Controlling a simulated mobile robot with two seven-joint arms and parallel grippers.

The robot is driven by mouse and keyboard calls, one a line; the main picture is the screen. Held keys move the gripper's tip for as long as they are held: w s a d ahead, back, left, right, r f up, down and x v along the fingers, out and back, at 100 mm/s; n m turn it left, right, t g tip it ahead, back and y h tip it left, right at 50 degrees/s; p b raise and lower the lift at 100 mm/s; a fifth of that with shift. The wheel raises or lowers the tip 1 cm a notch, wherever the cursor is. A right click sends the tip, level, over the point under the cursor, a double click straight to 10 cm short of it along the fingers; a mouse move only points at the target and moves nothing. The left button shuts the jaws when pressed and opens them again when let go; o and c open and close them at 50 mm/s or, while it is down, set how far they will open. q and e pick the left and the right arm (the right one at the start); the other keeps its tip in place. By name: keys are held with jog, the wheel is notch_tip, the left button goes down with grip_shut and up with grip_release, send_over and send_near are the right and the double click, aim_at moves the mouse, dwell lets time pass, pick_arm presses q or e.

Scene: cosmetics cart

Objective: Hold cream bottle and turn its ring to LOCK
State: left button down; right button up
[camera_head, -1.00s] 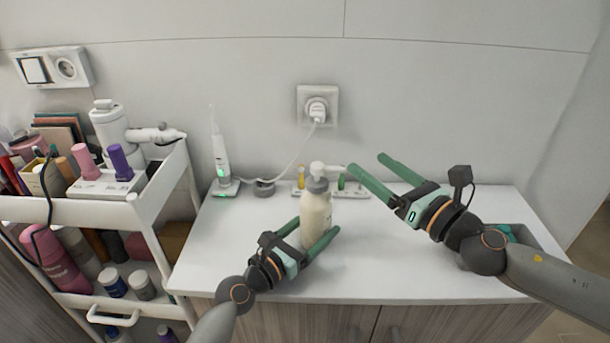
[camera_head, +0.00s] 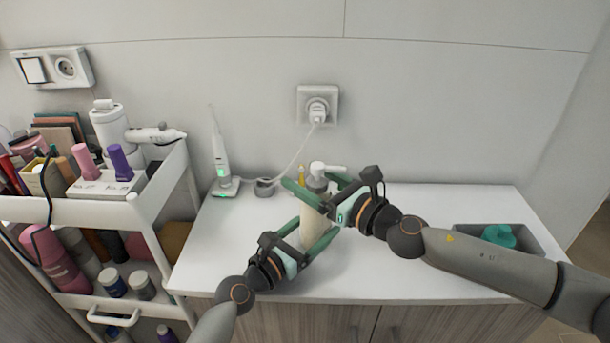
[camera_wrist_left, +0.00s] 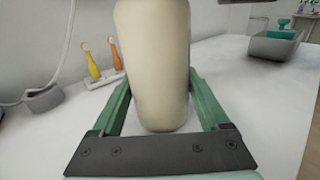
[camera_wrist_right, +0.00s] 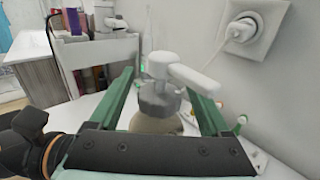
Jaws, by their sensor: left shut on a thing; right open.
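The cream bottle (camera_head: 313,222) stands upright on the white counter, with a cream body, a grey ring (camera_wrist_right: 160,98) at its neck and a white pump head (camera_wrist_right: 182,72). My left gripper (camera_head: 318,240) is shut on the bottle's body; in the left wrist view the body (camera_wrist_left: 155,65) is between its green fingers. My right gripper (camera_head: 312,190) is open at neck height, its fingers on either side of the ring. In the right wrist view, gaps show between the ring and the fingers. Any LOCK marking is too small to read.
An electric toothbrush (camera_head: 220,160) on its charger and a wall plug (camera_head: 318,110) with a cable are behind. A grey tray (camera_head: 520,236) with a teal item is at right. A loaded white cart (camera_head: 150,200) stands at left.

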jog(key=shift+w+a, duration=0.3)
jog(key=shift+a, duration=0.05)
grip_shut()
dwell(0.6)
